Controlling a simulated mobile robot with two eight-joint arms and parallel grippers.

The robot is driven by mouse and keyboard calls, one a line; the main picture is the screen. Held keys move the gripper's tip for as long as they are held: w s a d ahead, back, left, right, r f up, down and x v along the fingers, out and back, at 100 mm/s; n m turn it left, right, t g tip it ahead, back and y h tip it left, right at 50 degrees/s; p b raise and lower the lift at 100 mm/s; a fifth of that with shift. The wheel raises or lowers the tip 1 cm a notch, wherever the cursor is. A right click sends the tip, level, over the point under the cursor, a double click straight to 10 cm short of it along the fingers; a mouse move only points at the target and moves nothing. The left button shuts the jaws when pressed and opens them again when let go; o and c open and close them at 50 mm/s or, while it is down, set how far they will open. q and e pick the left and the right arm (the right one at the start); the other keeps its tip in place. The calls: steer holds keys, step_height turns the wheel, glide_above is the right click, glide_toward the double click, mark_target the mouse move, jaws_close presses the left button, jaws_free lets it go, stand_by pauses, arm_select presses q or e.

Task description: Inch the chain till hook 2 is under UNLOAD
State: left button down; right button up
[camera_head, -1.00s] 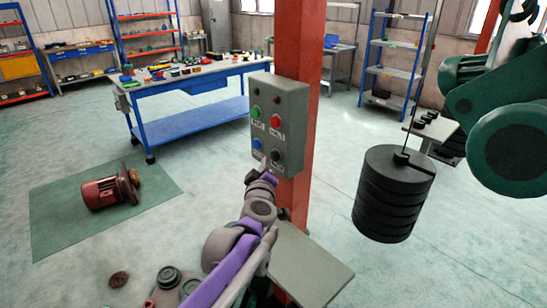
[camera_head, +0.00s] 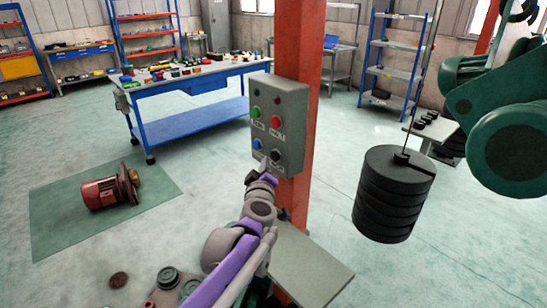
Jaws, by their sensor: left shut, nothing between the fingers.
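A grey control box (camera_head: 292,105) is fixed to the orange post (camera_head: 300,40). It has a green button (camera_head: 256,111), a red button (camera_head: 276,122), a blue button (camera_head: 257,144) and a black button (camera_head: 275,155). My left gripper (camera_head: 263,164) is shut and empty, its tip at the lower part of the box just below the blue button. I cannot tell whether it touches. A stack of black weights (camera_head: 390,195) hangs on a rod at the right. No label reading UNLOAD and no numbered hook can be made out. My right gripper is not in view.
A green machine (camera_head: 510,145) fills the upper right. A grey plate (camera_head: 305,270) sits at the post's foot. A blue workbench (camera_head: 190,120) with parts stands behind. A red motor (camera_head: 105,190) lies on a green mat (camera_head: 60,225). The floor between is clear.

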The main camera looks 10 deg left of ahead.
arm_select(q)
steer(key=shift+w, duration=0.1)
stand_by(0.7)
steer(key=shift+w+d, duration=0.2)
steer(key=shift+d, duration=0.05)
